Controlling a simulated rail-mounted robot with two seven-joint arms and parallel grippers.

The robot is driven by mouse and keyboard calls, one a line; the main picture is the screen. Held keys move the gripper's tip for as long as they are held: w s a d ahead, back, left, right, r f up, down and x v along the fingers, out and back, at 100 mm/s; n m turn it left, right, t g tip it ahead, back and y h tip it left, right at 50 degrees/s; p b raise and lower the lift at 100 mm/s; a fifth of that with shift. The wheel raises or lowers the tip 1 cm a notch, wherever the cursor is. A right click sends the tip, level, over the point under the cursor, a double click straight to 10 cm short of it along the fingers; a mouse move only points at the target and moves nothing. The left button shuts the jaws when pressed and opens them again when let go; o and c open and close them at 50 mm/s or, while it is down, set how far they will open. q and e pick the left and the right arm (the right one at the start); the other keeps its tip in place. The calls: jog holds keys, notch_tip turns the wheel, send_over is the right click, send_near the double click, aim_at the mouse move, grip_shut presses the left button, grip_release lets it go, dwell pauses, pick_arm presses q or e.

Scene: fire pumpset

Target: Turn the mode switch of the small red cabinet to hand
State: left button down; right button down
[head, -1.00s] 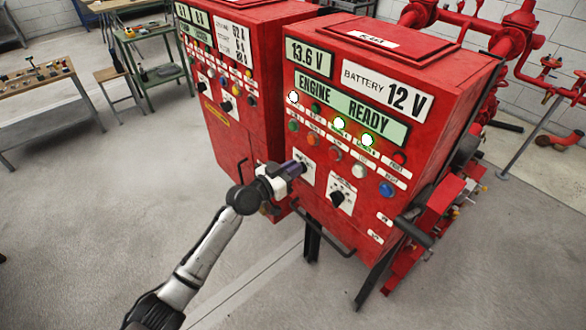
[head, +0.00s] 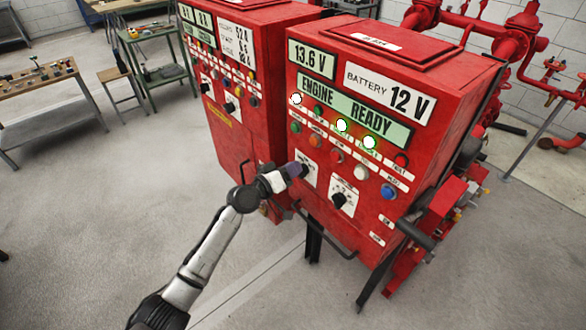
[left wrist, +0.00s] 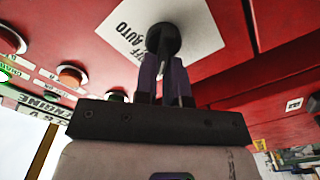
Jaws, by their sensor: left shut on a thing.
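The nearer red cabinet (head: 330,190) has an "ENGINE READY" panel on its sloping front. Its left rotary switch sits on a white plate (head: 309,172); in the left wrist view the plate (left wrist: 125,42) reads "OFF" and "AUTO". My left gripper (head: 299,169) is at this switch. In the left wrist view its purple-lined fingers (left wrist: 163,75) are shut on the round black switch knob (left wrist: 163,40). The pointer direction and the rest of the lettering are hidden. My right gripper is not in view.
A second black switch (head: 339,200) is to the right on the same front. Coloured buttons and lamps lie above. Another red cabinet (head: 245,130) stands close on the left. A bar handle (head: 325,232) runs below the front. Floor in front is clear.

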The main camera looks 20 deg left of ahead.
pick_arm(q)
jog(key=shift+n, duration=0.5)
jog(key=c, duration=1.2)
grip_release()
jog(key=shift+a, duration=0.1)
jog(key=p+v, duration=0.1)
jog(key=v, duration=1.2)
jog(key=shift+s+a, duration=0.2)
jog(key=shift+s, duration=0.15)
jog(key=shift+f, duration=0.15)
